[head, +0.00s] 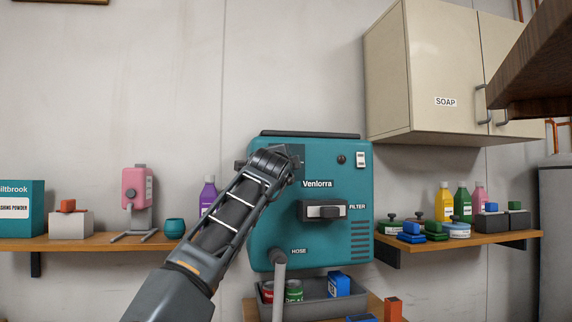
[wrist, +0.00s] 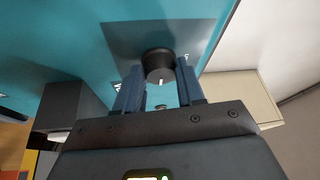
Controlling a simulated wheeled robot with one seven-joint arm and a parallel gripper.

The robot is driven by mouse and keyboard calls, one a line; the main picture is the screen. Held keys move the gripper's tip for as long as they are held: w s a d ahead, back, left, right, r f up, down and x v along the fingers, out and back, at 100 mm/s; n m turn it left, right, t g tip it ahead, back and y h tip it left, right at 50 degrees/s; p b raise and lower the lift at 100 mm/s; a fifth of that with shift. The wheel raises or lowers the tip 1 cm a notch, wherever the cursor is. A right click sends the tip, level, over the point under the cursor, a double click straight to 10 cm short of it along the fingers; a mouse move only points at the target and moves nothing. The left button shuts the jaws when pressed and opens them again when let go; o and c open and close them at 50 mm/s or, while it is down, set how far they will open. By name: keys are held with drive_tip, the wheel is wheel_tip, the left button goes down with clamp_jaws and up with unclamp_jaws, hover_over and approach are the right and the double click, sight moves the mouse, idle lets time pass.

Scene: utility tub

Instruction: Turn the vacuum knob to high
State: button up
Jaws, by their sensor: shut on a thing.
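The teal vacuum unit (head: 330,240) marked "Venlorra" is on the wall in the middle of the head view. My gripper (head: 283,163) is at its upper left, and my arm hides the knob there. In the wrist view the round black knob (wrist: 157,64) stands out from a dark plate (wrist: 190,35) on the teal panel. My gripper's two blue-grey fingers (wrist: 160,84) are shut on the knob, one on each side. A short white mark shows on the knob, towards the bottom of the wrist picture. The setting labels are mostly hidden.
A grey bin (head: 320,304) is below. Shelves with bottles and a pink dispenser (head: 136,188) flank it. A soap cabinet (head: 420,85) hangs upper right.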

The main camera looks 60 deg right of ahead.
drive_tip(key=o, duration=1)
drive_tip(key=shift+o, duration=0.2)
drive_tip(key=b+v, duration=0.1)
drive_tip(key=v, duration=0.6)
drive_tip(key=shift+s+a, duration=0.2)
drive_tip(key=shift+a, duration=0.15)
drive_tip(key=shift+f, duration=0.1)
